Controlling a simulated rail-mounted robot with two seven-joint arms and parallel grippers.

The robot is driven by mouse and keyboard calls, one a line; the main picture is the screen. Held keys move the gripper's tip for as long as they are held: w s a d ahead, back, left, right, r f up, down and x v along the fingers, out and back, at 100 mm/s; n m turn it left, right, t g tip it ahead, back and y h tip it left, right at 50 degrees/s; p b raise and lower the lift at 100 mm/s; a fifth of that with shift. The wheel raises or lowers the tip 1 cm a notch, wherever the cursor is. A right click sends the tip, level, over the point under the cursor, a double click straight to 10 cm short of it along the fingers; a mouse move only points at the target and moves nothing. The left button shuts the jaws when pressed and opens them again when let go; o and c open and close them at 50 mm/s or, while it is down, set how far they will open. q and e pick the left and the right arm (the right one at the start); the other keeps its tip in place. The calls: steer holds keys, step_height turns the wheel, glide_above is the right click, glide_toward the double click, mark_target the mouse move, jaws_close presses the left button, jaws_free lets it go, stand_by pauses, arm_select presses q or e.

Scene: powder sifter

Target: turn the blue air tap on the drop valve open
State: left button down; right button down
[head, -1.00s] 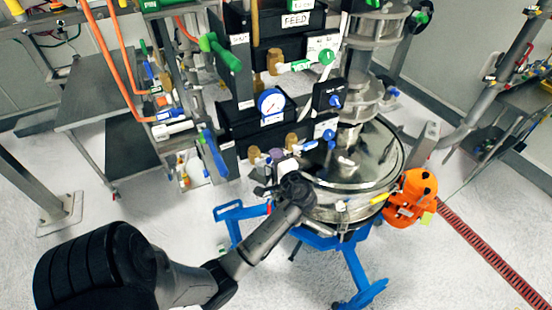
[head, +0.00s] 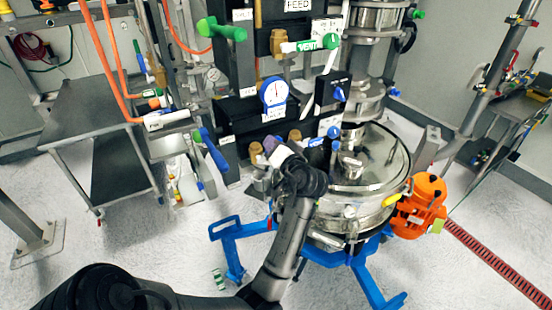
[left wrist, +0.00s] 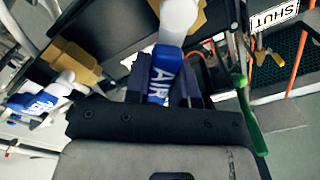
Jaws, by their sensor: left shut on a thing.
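In the left wrist view a blue air tap handle (left wrist: 164,75) with white AIR lettering lies between the dark jaws of my left gripper (left wrist: 170,98). The jaws are shut on it. Its white end reaches up beside a brass fitting. In the head view my left gripper (head: 271,150) is at the lower black valve block, left of the steel vessel; my wrist hides the held handle there. A second blue AIR handle (left wrist: 38,103) is at left in the wrist view, apart from the jaws. My right gripper is not in view.
The lidded steel vessel (head: 345,211) is close right of my wrist, with an orange unit (head: 425,200) beside it. A green handle (left wrist: 252,125) shows beside my gripper in the wrist view.

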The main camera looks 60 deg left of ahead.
arm_select(q)
steer(key=n+b, duration=0.1)
steer(key=b, duration=0.1)
steer(key=s+n+b, duration=0.1)
steer(key=n+b, duration=0.1)
steer(key=s+n+b, duration=0.1)
steer(key=n+b, duration=0.1)
steer(key=shift+s+r, duration=0.2)
steer(key=shift+r, duration=0.2)
steer(key=shift+s+d+r+n+b, duration=0.15)
steer(key=shift+s+n+b, duration=0.25)
steer(key=shift+n+b, duration=0.45)
steer(key=shift+s+a+r+n+b, duration=0.1)
steer(key=shift+s+r+n+b, duration=0.2)
steer(key=shift+n+b, duration=0.5)
steer(key=shift+s, duration=0.1)
steer(key=c, duration=1)
jaws_free()
steer(key=shift+o, duration=0.2)
steer(key=shift+d+f, duration=0.1)
steer(key=d+b, duration=0.1)
steer(key=d, duration=1.2)
steer(key=shift+w+d, duration=0.35)
